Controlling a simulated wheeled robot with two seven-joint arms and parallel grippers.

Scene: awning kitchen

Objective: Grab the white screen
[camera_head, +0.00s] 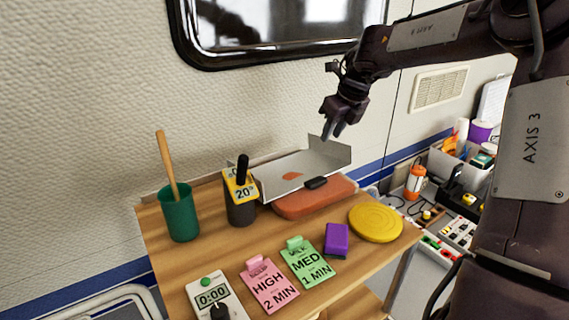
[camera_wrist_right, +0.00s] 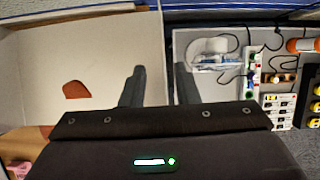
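The white screen (camera_head: 300,170) is a thin folded sheet at the back of the wooden counter, with a raised panel at its right end. An orange patch shows on or through it. In the right wrist view the screen (camera_wrist_right: 100,50) fills the left half, and its right edge runs up between my fingers. My right gripper (camera_head: 333,131) is just above the raised right panel, pointing down. In the wrist view the right gripper (camera_wrist_right: 160,85) is open, its fingers apart, one on each side of that edge. Contact cannot be told. My left gripper is not in view.
The screen stands by an orange board (camera_head: 312,199) with a dark handle. The wooden counter (camera_head: 205,262) also holds a green cup (camera_head: 180,215), a dark cup (camera_head: 240,208), a timer (camera_head: 214,298), cards, a purple block (camera_head: 337,239) and a yellow disc (camera_head: 376,222). A textured wall is behind.

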